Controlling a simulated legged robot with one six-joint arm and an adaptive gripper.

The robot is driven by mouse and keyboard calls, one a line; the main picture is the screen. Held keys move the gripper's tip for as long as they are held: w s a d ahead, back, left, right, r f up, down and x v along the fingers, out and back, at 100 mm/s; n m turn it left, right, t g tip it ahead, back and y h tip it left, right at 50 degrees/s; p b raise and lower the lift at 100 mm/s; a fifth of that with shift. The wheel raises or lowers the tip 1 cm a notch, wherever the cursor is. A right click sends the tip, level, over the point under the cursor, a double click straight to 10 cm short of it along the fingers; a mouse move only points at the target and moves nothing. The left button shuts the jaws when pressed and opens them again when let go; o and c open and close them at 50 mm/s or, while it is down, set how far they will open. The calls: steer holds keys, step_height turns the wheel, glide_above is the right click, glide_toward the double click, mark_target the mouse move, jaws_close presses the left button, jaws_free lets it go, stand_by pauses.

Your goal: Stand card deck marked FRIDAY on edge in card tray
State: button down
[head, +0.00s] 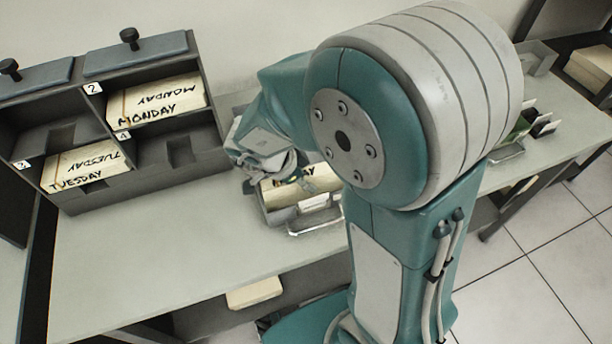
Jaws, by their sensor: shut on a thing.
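A card tray (279,216) with a metal handle at its front sits on the bench, just below my gripper. A cream card deck (322,182) shows at the tray, with black lettering ending in "AY"; the rest of its marking is hidden by my gripper and arm. My gripper (290,178) points down and is shut on this deck. The fingertips are small and partly hidden. I cannot tell whether the deck rests on the tray floor or how upright it is.
A dark rack (119,190) at left has numbered bays. The MONDAY deck (155,103) is in bay 2 and the TUESDAY deck (82,167) in bay 3. Another tray (508,153) stands right of my arm. The bench front (150,270) is clear.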

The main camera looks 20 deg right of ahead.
steer(key=shift+c, duration=1.3)
jaws_free()
steer(key=shift+r, duration=0.1)
steer(key=v, duration=1.1)
steer(key=shift+a+r, duration=0.3)
steer(key=shift+a, duration=0.05)
steer(key=shift+w, duration=0.1)
